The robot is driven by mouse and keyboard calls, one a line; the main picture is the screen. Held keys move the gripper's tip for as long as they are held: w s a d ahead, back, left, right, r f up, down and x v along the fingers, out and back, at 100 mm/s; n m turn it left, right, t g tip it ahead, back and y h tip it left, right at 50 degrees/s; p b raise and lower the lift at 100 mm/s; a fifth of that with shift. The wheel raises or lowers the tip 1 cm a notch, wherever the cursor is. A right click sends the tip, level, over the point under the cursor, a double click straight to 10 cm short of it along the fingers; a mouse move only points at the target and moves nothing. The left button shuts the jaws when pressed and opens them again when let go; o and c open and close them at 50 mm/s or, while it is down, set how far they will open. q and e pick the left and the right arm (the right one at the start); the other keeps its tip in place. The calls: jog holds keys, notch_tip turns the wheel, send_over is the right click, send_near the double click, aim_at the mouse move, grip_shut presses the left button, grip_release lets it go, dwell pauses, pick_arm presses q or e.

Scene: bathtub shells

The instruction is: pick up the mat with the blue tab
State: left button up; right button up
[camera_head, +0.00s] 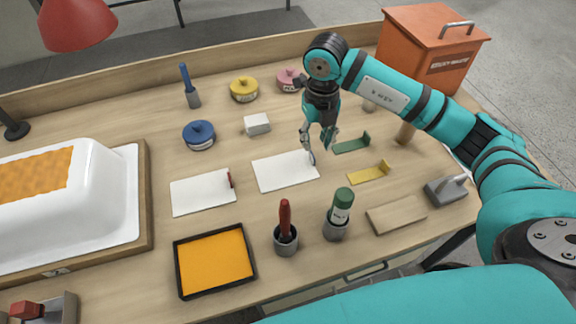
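Two flat white mats lie on the workbench. The left mat (202,194) has a small red tab (229,180) standing at its right edge. The other white mat (284,172) lies to its right; no blue tab shows on it, and its right edge is partly hidden by my gripper. My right gripper (319,153) points down at that mat's right edge, with its fingers apart and nothing visibly held. I cannot tell whether a finger touches the mat. My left gripper is not in view.
Green (351,144) and yellow (369,174) angle pieces lie right of my gripper. A white tub shell (110,190) fills the left. In front stand an orange tray (215,262), a red-handled tool (285,222) and a green-capped bottle (341,206). An orange bin (425,50) stands behind.

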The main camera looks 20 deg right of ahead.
aim_at(285, 166)
jog(key=shift+w+a+f+p, duration=0.1)
jog(key=shift+f+p, duration=0.1)
jog(key=shift+f, duration=0.95)
jog(key=shift+w+d+f+p, duration=0.1)
jog(key=shift+w+f+p, duration=0.1)
jog(key=shift+f, duration=0.9)
jog(key=shift+w+a+f+p, duration=0.1)
jog(key=shift+f+p, duration=0.1)
jog(key=shift+f, duration=0.95)
grip_shut()
